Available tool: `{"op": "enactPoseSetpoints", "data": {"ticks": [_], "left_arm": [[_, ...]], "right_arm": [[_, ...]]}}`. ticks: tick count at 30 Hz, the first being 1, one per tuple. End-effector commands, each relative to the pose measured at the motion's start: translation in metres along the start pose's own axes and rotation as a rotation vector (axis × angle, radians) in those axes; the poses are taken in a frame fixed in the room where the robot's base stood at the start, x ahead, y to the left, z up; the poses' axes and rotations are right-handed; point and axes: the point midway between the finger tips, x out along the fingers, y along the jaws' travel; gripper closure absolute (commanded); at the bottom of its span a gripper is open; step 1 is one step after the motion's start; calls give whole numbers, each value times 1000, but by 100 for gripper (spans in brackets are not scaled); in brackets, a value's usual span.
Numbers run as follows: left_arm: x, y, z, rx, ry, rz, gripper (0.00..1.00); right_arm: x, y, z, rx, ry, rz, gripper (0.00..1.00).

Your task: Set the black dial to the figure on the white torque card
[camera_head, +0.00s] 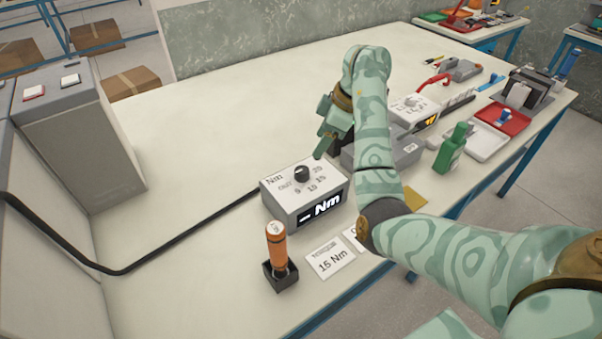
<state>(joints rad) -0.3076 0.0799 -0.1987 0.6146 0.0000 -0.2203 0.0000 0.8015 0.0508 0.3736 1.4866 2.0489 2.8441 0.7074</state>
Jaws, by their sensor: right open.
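The black dial (302,174) sits on top of a grey box with a white top (277,197). Figures are printed around it, and its pointer is too small to read. The box's front display (321,211) shows a dash and "Nm". The white torque card (331,258) lies flat in front of the box and reads "15 Nm". A second white card beside it is partly hidden by my right arm. My right gripper (321,147) is open, above and just behind the dial box, apart from the dial. My left gripper is out of view.
An orange-handled tool (276,247) stands in a black holder (280,278) left of the card. A black cable runs left from the box. A green bottle (452,147), a red tray (503,119) and other tools lie to the right.

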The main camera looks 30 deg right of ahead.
Motion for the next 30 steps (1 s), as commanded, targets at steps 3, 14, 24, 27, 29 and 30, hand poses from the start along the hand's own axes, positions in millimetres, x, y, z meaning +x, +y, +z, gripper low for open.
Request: {"op": "enactPoseSetpoints", "data": {"ticks": [3, 14, 24, 27, 29, 30], "left_arm": [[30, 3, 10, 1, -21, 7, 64], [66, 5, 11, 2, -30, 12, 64], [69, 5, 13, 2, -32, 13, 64], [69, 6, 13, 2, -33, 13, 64], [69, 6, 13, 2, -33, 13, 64], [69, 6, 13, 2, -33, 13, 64]], "right_arm": [[43, 0, 4, -1, -3, -7, 42], [108, 0, 1, -2, -2, -2, 42], [115, 0, 0, -1, 0, 1, 42], [114, 0, 0, -1, 0, 1, 45], [114, 0, 0, -1, 0, 1, 61], [115, 0, 0, -1, -1, 1, 72]]}}
